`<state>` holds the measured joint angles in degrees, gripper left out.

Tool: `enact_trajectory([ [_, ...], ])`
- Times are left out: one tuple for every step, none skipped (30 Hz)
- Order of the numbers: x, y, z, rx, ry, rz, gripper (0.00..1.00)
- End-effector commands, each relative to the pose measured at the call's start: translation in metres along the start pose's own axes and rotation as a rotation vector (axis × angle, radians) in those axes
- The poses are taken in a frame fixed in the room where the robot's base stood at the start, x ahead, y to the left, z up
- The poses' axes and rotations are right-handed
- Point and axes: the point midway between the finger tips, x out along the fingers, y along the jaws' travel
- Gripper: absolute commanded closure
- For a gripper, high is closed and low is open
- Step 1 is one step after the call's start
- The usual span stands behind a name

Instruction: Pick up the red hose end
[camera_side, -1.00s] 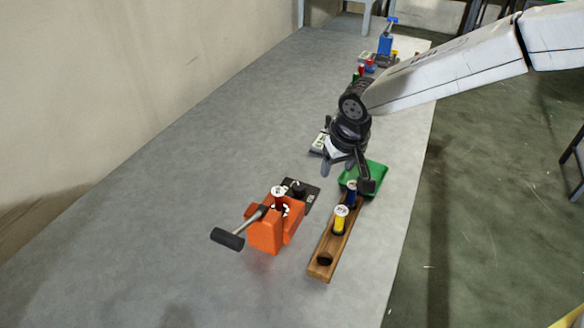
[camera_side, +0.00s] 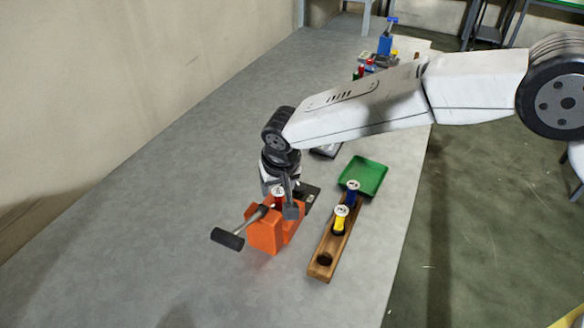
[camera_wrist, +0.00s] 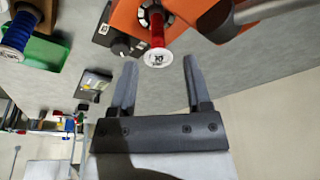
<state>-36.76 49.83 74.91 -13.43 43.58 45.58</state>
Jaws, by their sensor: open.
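The red hose end (camera_wrist: 157,32) has a white round cap and stands in the orange clamp-like device (camera_side: 263,236). In the side view its white cap (camera_side: 278,190) shows at my gripper, and the red part is mostly hidden. My gripper (camera_wrist: 159,66) is open and empty. In the wrist view the cap lies between and just beyond the two fingertips; I cannot tell if they touch it. In the side view my gripper (camera_side: 284,203) is down over the orange device, with one finger in front of it.
A wooden rack (camera_side: 323,260) holds yellow (camera_side: 340,219) and blue (camera_side: 353,190) hose ends to the right. A green tray (camera_side: 365,174) lies behind it. A black-handled lever (camera_side: 228,238) sticks out left of the orange device. The table at left is clear.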

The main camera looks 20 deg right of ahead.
Motion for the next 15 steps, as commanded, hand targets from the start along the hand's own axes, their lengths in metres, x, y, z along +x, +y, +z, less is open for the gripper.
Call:
enact_trajectory([
  [0.004, 0.000, 0.000, 0.000, 0.000, 0.000, 0.38],
  [0.005, 0.000, 0.000, 0.000, 0.000, 0.000, 0.38],
  [0.006, 0.000, 0.000, 0.000, 0.001, -0.001, 0.38],
  [0.007, 0.000, 0.000, 0.000, 0.001, -0.001, 0.38],
  [0.007, 0.000, 0.000, 0.000, 0.001, -0.001, 0.38],
  [0.007, 0.000, -0.001, 0.000, 0.002, -0.001, 0.38],
  [0.007, 0.000, -0.001, 0.000, 0.002, -0.001, 0.38],
  [0.007, 0.000, 0.000, 0.000, 0.001, -0.001, 0.38],
  [0.008, 0.000, 0.000, 0.000, 0.001, -0.001, 0.38],
  [0.009, 0.000, 0.000, 0.000, 0.001, -0.001, 0.38],
  [0.010, 0.001, 0.000, 0.000, 0.001, -0.001, 0.38],
  [0.013, 0.001, 0.000, 0.000, 0.001, 0.000, 0.38],
  [0.015, 0.001, 0.000, 0.000, 0.000, 0.000, 0.38],
  [0.018, 0.001, 0.000, 0.000, 0.000, 0.001, 0.38],
  [0.023, 0.002, 0.000, 0.000, -0.001, 0.001, 0.38],
])
